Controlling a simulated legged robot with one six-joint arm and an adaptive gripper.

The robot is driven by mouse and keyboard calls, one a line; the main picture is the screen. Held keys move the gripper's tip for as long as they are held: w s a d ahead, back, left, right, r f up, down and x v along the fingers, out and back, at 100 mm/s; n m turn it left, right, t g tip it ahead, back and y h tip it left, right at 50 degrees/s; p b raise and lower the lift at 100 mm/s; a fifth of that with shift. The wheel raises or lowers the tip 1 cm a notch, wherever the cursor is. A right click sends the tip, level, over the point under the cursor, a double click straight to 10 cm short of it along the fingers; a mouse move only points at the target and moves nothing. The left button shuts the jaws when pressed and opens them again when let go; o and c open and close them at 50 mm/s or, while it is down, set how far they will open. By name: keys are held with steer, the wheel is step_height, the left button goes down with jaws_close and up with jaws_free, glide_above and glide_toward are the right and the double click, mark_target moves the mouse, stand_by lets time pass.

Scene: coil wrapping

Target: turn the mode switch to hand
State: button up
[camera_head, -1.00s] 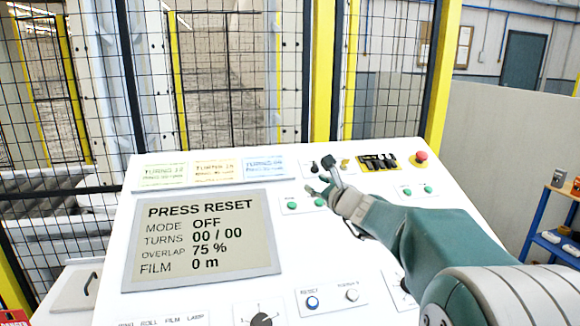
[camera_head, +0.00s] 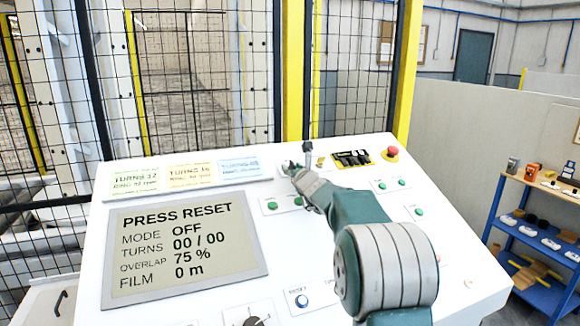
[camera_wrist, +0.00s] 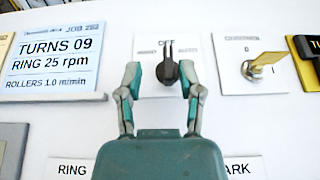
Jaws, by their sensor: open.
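The mode switch (camera_wrist: 168,72) is a black knob on a white plate marked OFF, pointing about straight up in the wrist view. My gripper (camera_wrist: 163,92) is open, with one finger on each side of the knob. Gaps show between the fingers and the knob, and it looks ungripped. In the head view my gripper (camera_head: 298,168) is over the upper part of the white panel, where fingers and wrist largely hide the switch. The display (camera_head: 185,248) reads PRESS RESET, MODE OFF, TURNS 00 / 00.
A yellow key switch (camera_wrist: 266,62) is just right of the mode switch. Green buttons (camera_head: 284,203) are near my wrist. Job cards (camera_head: 190,175) are on the left. Mesh fencing stands behind the panel.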

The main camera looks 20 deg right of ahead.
steer(key=shift+w, duration=0.6)
steer(key=shift+w+d, duration=0.15)
steer(key=shift+w, duration=0.15)
steer(key=shift+w+d, duration=0.3)
steer(key=shift+d, duration=0.15)
steer(key=shift+a, duration=0.35)
jaws_close()
steer(key=shift+d+f, duration=0.1)
